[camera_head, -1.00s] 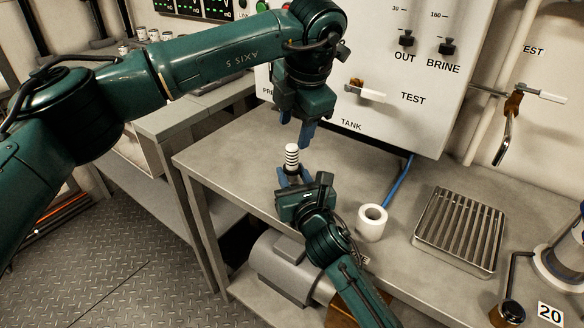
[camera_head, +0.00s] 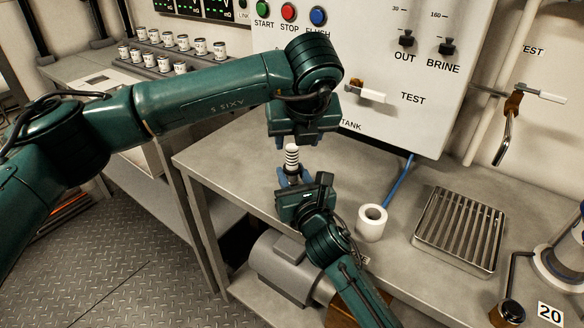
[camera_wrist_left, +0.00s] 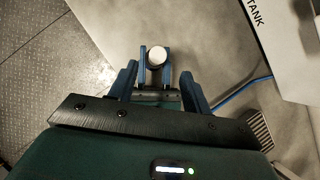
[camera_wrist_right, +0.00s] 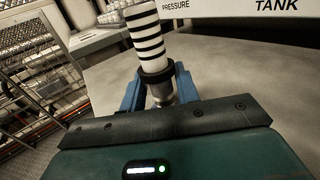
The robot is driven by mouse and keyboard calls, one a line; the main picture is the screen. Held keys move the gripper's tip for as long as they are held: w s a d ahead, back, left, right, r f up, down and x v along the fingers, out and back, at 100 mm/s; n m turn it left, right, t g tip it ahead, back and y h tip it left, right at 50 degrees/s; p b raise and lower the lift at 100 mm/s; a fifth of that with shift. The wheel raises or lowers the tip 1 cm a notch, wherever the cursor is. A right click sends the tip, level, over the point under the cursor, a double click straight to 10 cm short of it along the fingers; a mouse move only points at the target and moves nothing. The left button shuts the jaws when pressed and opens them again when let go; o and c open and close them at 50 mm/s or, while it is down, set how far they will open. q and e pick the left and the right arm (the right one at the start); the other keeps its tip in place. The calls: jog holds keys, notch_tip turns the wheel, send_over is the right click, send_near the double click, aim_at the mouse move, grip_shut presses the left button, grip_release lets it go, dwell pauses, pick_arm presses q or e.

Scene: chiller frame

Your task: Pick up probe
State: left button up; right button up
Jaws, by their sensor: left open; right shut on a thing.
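The probe (camera_head: 292,155) is a white rod with black rings. It stands roughly upright above the bench's front left part. My right gripper (camera_head: 291,179) is shut on its lower end; the right wrist view shows the dark collar and metal lower part of the probe (camera_wrist_right: 146,35) between the blue fingers (camera_wrist_right: 157,84). My left gripper (camera_head: 296,140) is open just above and around the probe's top. In the left wrist view the round white end of the probe (camera_wrist_left: 156,56) lies ahead, between the left fingers. Contact with them cannot be told.
A white roll (camera_head: 371,222) stands on the bench (camera_head: 235,155) to the right, near a blue cable (camera_head: 400,181). A slatted metal tray (camera_head: 460,248) lies further right. The control panel (camera_head: 400,110) rises behind. Several small cups (camera_head: 200,46) stand at back left.

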aim_at(292, 156)
pick_arm(q)
jog(key=x, duration=0.8)
jog(key=shift+w+a+f, duration=0.2)
jog(key=shift+a+f, duration=0.05)
jog(key=shift+c, duration=0.4)
grip_shut()
